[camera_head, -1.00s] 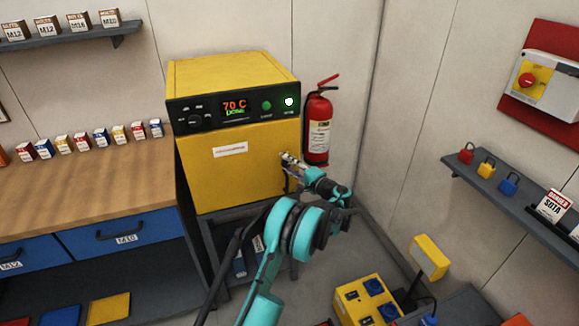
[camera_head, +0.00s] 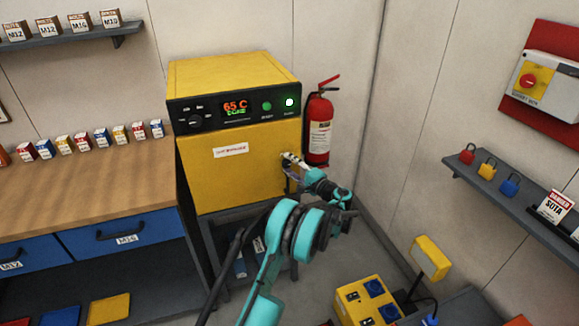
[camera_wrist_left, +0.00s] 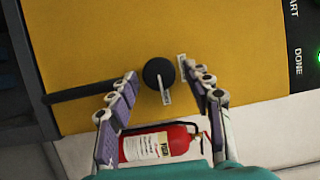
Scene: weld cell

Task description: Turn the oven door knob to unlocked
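The yellow oven (camera_head: 235,165) stands with its door shut and its display (camera_head: 235,107) reads 65 C. In the left wrist view the black round door knob (camera_wrist_left: 157,72) sits on the yellow door with its white pointer towards the picture's bottom, slightly right. My left gripper (camera_wrist_left: 160,76) is open, with one finger on each side of the knob in the picture; I cannot tell whether they touch it. In the head view my left gripper (camera_head: 291,162) is at the door's right edge and hides the knob. My right gripper is not in view.
A red fire extinguisher (camera_head: 319,128) hangs on the wall just right of the oven. A black bar (camera_wrist_left: 85,92) runs along the door beside the knob. A wooden workbench (camera_head: 90,190) stands left, and a yellow socket box (camera_head: 366,303) is at lower right.

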